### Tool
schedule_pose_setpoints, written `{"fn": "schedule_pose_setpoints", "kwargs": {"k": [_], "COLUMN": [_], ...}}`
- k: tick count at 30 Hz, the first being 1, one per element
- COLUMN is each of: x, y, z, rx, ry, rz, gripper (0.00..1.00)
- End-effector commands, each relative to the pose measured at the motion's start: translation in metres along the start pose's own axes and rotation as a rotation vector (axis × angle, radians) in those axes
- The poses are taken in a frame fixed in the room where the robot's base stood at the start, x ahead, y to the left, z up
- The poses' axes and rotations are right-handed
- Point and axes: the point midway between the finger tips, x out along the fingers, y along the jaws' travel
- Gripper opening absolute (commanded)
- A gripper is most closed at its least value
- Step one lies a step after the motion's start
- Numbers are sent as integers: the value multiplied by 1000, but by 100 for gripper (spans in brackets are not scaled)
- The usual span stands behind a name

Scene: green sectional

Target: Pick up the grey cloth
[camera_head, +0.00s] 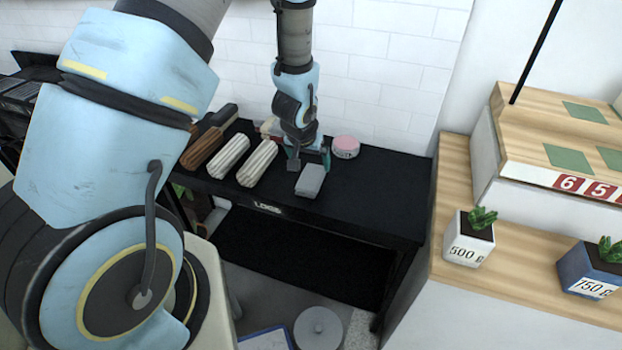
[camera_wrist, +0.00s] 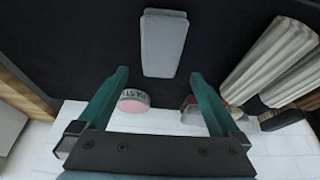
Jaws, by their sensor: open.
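The grey cloth (camera_head: 310,180) looks like a folded, rounded block lying flat on the black table (camera_head: 372,200), near its front edge. In the wrist view the cloth (camera_wrist: 163,43) lies just beyond my fingertips, roughly centred between them.
Two cream ribbed rolls (camera_head: 257,163) (camera_head: 229,156) and a brown item (camera_head: 203,146) lie left of the cloth. A pink-and-white round tin (camera_head: 345,147) stands behind, to the right. A white brick wall (camera_head: 385,75) backs the table. The table's right part is clear.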

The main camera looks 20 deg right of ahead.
Motion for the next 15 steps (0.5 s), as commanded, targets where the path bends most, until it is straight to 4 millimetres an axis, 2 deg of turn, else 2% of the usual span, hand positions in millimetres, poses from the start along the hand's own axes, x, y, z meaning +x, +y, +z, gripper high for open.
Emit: {"fn": "schedule_pose_setpoints", "kwargs": {"k": [8, 15], "x": [14, 43], "y": [0, 0], "z": [1, 4], "rx": [1, 1], "ry": [-2, -3], "rz": [-1, -1], "gripper": [100, 100]}}
